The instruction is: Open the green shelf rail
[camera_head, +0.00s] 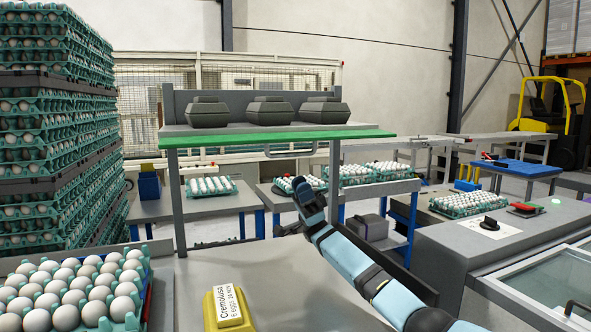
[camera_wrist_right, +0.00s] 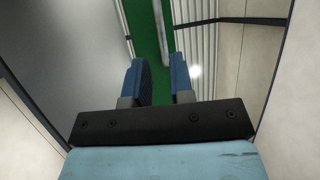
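The green shelf rail (camera_head: 275,137) runs along the front edge of a grey shelf (camera_head: 260,127) above the table. It lies flat and straight across the shelf front. In the right wrist view the green rail (camera_wrist_right: 147,42) runs up past the gap between my fingers. My right gripper (camera_wrist_right: 161,72) is open and empty, with its two blue fingers apart. In the head view my right gripper (camera_head: 303,190) is below the rail, near the right shelf post, apart from the rail. My left gripper is out of view.
Three dark grey egg boxes (camera_head: 270,111) stand on the shelf. Grey posts (camera_head: 334,185) hold up the shelf. The table (camera_head: 190,275) behind the label is clear.

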